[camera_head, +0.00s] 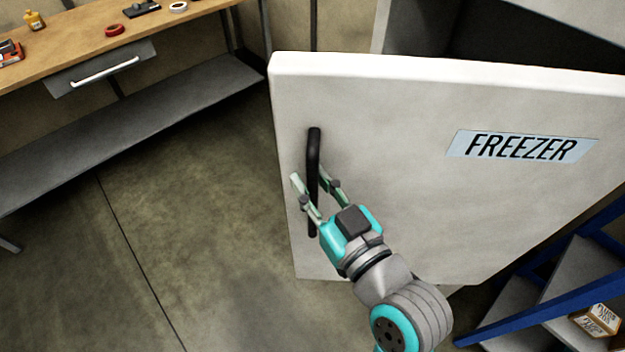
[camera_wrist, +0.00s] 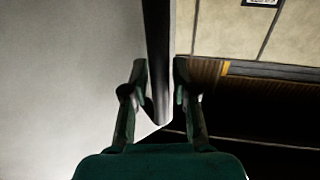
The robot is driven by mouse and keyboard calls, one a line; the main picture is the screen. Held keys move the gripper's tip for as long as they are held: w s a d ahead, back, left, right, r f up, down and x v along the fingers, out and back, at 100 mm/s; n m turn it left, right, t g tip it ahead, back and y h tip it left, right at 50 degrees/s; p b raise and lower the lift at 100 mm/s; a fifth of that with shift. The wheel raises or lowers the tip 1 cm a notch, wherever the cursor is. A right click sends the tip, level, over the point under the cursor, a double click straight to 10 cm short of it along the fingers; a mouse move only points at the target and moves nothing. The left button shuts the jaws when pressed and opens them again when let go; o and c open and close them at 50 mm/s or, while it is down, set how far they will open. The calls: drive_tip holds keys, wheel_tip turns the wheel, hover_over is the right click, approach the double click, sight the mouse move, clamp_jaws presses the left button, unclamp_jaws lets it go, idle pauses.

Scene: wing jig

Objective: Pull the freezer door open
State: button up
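The freezer door (camera_head: 390,200) is a pale panel with a "FREEZER" label (camera_head: 522,147). It stands swung out from the freezer body (camera_head: 415,22), whose dark inside shows behind its top edge. A black upright bar handle (camera_head: 314,150) is near the door's left edge. My gripper (camera_head: 311,177) is at the handle, with one finger on each side of it. In the head view the fingers are spread, with gaps beside the bar. In the wrist view the dark handle (camera_wrist: 158,50) runs between the fingertips (camera_wrist: 160,72); contact is unclear there.
A wooden workbench (camera_head: 190,12) with a drawer, lower shelf and small items stands at upper left. A blue-framed shelf (camera_head: 560,275) holding a box (camera_head: 600,320) is at lower right, close to the door. The concrete floor (camera_head: 180,220) left of the door is clear.

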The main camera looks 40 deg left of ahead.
drive_tip(key=shift+o, duration=0.4)
approach(293, 113)
drive_tip(key=x, duration=0.4)
drive_tip(key=shift+a+f, duration=0.25)
drive_tip(key=shift+f, duration=0.05)
drive_tip(key=shift+w+r, duration=0.15)
drive_tip(key=shift+r, duration=0.25)
drive_tip(key=shift+a, duration=0.1)
